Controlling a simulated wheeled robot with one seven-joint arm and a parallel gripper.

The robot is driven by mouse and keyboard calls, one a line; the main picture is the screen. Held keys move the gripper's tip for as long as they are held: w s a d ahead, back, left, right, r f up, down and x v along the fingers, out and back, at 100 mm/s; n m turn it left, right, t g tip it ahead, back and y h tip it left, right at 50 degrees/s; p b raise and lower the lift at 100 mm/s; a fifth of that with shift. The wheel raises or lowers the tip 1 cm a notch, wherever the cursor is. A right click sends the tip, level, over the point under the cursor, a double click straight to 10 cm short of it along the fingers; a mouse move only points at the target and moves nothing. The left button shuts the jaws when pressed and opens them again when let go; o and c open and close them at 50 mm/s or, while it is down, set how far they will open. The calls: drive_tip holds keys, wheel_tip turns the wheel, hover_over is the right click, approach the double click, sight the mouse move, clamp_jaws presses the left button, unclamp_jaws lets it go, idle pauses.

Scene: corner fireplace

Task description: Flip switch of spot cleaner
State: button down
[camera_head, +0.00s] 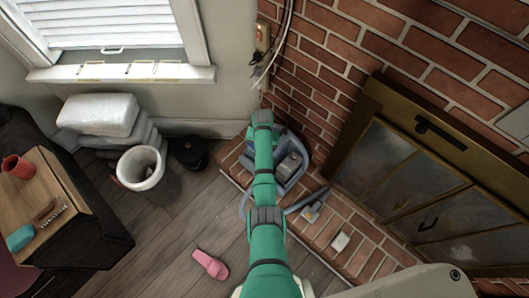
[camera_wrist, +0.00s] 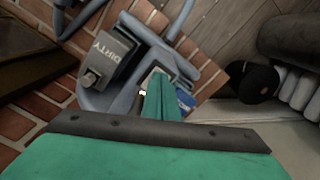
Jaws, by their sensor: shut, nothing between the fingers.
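The spot cleaner (camera_head: 290,165) is a blue-grey machine with a grey tank, standing on the brick hearth in the corner; my arm hides part of it in the head view. In the wrist view, its body (camera_wrist: 134,90) lies around and beyond my fingers, with a dark tank marked "DIRTY" (camera_wrist: 112,48) to the left. My gripper (camera_wrist: 158,82) is shut and empty, its green fingertips over or against the machine's body; contact cannot be told. A small pale spot shows just left of the fingers. The switch cannot be made out clearly. The fingers are hidden in the head view.
A hose and nozzle (camera_head: 311,212) and a pale block (camera_head: 341,242) lie on the hearth. The fireplace (camera_head: 400,170) stands to the right. A black pot (camera_head: 190,152) and a white bucket (camera_head: 140,168) stand left. A pink slipper (camera_head: 210,264) lies on the open wood floor.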

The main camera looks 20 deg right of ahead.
drive_tip(key=shift+a, duration=0.1)
drive_tip(key=shift+s+r, duration=0.1)
drive_tip(key=shift+r, duration=3.4)
drive_tip(key=shift+f, duration=0.1)
